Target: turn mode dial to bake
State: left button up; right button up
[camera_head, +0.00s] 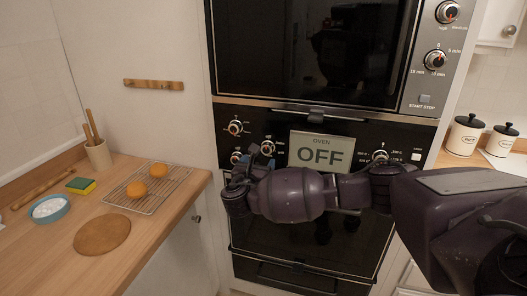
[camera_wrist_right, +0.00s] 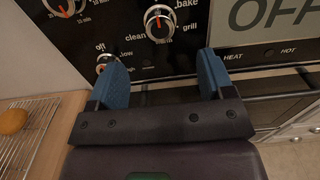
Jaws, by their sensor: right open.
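The mode dial (camera_wrist_right: 159,22) is a silver-rimmed knob with labels clean, bake and grill around it in the wrist view. In the head view the dial (camera_head: 267,147) is small, just above my right gripper (camera_head: 246,166). In the wrist view my right gripper (camera_wrist_right: 160,76) is open, its two blue fingers spread below the dial with nothing between them. The fingers look apart from the dial. The oven display (camera_head: 320,151) reads OFF. My left gripper is not in view.
Another dial (camera_wrist_right: 105,61), marked off and low, is close by the left finger. A further dial (camera_head: 235,127) is above it, and one (camera_head: 380,157) is right of the display. A counter (camera_head: 160,215) at left holds a cooling rack (camera_head: 140,203). Oven handles are below.

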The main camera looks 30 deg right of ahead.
aim_at(266, 151)
jog(key=x, duration=0.9)
jog(key=shift+c, duration=0.4)
jog(key=c, duration=0.8)
jog(key=shift+c, duration=0.2)
